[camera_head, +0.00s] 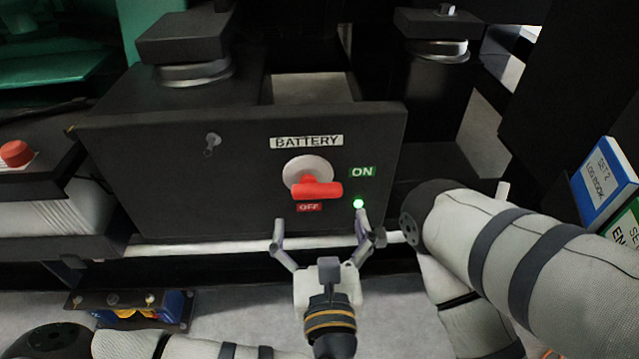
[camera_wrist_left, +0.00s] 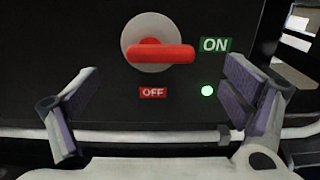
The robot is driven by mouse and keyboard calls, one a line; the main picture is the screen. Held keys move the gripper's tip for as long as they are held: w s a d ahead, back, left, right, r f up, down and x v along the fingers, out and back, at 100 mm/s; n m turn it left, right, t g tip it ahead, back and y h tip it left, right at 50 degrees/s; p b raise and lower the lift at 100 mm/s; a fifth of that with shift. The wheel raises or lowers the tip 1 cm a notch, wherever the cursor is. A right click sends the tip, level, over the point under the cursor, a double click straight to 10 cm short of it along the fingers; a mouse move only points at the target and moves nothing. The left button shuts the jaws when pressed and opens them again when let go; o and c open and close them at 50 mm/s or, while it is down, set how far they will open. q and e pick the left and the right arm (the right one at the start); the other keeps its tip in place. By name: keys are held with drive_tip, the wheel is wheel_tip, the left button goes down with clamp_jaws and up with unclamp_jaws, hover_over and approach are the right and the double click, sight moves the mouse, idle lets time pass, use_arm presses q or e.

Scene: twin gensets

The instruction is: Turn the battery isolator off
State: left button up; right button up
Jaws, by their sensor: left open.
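The battery isolator has a red handle (camera_head: 318,188) on a pale round base (camera_head: 307,170), set in a black panel (camera_head: 190,190) under a "BATTERY" label. The handle lies roughly level and points right, on the side of the green "ON" label (camera_head: 362,172). The red "OFF" label (camera_head: 309,207) is below it. A green lamp (camera_head: 358,204) is lit. My left gripper (camera_head: 320,225) is open and empty, below and in front of the handle, not touching it. The left wrist view shows the red handle (camera_wrist_left: 160,54) above and between the spread fingers. My right gripper does not show.
A small key-like switch (camera_head: 212,141) is left of the isolator. A red button (camera_head: 16,153) is at the far left. A pale rail (camera_head: 190,247) runs under the panel. Blue (camera_head: 607,178) and green log books stand at the right, beyond an arm link.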

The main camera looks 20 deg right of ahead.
sight(318, 196)
use_arm(q)
drive_tip(key=x, duration=0.7)
drive_tip(key=shift+w+d, duration=0.15)
drive_tip(key=shift+w, duration=0.2)
drive_tip(key=c, duration=1.2)
